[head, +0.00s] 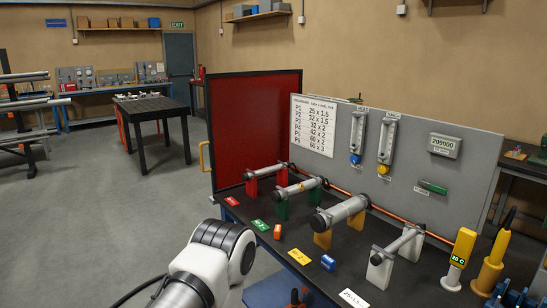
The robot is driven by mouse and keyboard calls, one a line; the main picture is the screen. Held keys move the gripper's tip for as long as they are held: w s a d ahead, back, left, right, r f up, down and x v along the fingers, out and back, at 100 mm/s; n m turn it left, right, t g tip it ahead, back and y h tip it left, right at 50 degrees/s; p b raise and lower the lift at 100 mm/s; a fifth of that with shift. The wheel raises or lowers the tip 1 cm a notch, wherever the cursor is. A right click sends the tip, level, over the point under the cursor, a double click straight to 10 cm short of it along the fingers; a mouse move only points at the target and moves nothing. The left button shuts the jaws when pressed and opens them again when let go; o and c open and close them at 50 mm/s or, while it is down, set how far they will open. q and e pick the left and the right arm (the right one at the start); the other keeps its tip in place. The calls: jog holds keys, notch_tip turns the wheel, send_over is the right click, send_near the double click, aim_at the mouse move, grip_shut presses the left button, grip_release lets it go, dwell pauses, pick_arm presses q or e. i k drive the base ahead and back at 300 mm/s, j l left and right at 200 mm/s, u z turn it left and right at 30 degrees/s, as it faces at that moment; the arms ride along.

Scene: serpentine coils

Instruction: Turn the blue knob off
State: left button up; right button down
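The blue knob (355,159) sits at the bottom of the left flow meter (358,130) on the grey upright panel. Its turn position is too small to tell. A yellow knob (383,169) sits below the right flow meter (388,137). A white and black link of one of my arms rises at the bottom, left of the bench and well short of the knobs. Neither gripper shows in the head view.
Below the panel, the black bench top (405,290) carries several metal cylinders on coloured stands, including one on yellow stands (341,212). A small blue block (328,263) lies near its front. A red panel (254,125) stands left. The floor (130,215) further left is clear.

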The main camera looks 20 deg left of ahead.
aim_at(354, 158)
jog(key=u, duration=0.25)
jog(key=i+j+u, duration=0.3)
jog(key=i+j, duration=0.25)
jog(key=i+j+u, duration=0.35)
jog(key=i+j, duration=0.25)
